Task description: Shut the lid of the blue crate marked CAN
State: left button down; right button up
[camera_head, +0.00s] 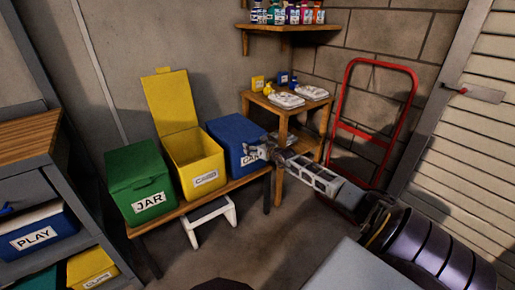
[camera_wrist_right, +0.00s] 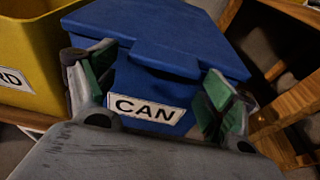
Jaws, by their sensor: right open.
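The blue crate marked CAN (camera_head: 229,133) stands at the right end of a low wooden bench. Its blue lid (camera_wrist_right: 165,33) lies flat over the top and looks shut, with a tab at the front edge above the white CAN label (camera_wrist_right: 147,109). My right gripper (camera_head: 262,151) is at the front right of this crate and hides part of its label. In the right wrist view its open fingers (camera_wrist_right: 158,72) frame the label with nothing between them but the crate's front behind. I cannot tell whether they touch it. My left gripper is not in view.
A yellow crate (camera_head: 199,172) with its lid raised stands left of the blue crate, then a shut green JAR crate (camera_head: 139,181). A wooden side table (camera_head: 272,104) and a red hand truck (camera_head: 411,93) stand to the right. A white step stool (camera_head: 208,221) is under the bench.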

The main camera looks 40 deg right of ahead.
jog(key=shift+s, duration=0.1)
jog(key=v, duration=1.2)
dwell(1.1)
jog(key=shift+a+r, duration=0.1)
jog(key=shift+a, duration=0.05)
dwell(0.4)
